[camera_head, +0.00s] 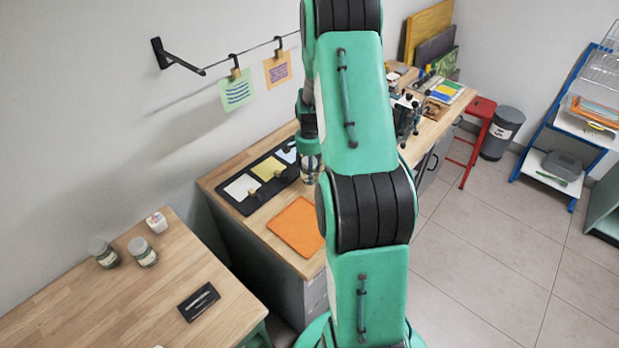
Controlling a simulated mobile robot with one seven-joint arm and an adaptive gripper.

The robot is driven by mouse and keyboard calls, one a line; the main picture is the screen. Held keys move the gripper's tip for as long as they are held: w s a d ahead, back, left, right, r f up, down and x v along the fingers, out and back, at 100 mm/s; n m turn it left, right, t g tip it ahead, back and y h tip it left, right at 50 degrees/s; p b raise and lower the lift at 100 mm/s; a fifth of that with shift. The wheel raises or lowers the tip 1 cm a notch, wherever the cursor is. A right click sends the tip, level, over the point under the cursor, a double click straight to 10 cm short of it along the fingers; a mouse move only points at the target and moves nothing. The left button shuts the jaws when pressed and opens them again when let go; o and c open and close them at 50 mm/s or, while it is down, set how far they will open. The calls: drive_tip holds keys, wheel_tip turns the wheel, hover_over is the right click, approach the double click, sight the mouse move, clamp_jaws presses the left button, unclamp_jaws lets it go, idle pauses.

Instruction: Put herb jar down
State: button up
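My gripper (309,163) hangs beyond my arm, over the wooden desk near the right end of the black mat. It is small and partly hidden by my arm. A small glassy jar (310,176), apparently the herb jar, shows between its fingers. I cannot tell whether the jar's base touches the surface.
A black mat (237,205) holds several coloured cards. An orange sheet (296,226) lies in front of it. The near table also holds a small white container (157,222) and a black tray (199,302), with bare wood around them. A wall rail (245,52) carries clipped cards.

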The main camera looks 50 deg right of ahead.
drive_tip(key=shift+f, duration=1.55)
drive_tip(key=shift+f, duration=0.15)
drive_tip(key=o, duration=1.2)
wheel_tip(320, 180, up, 12)
drive_tip(key=shift+r+p, duration=0.15)
drive_tip(key=shift+p, duration=0.25)
drive_tip(key=shift+a+r, duration=0.1)
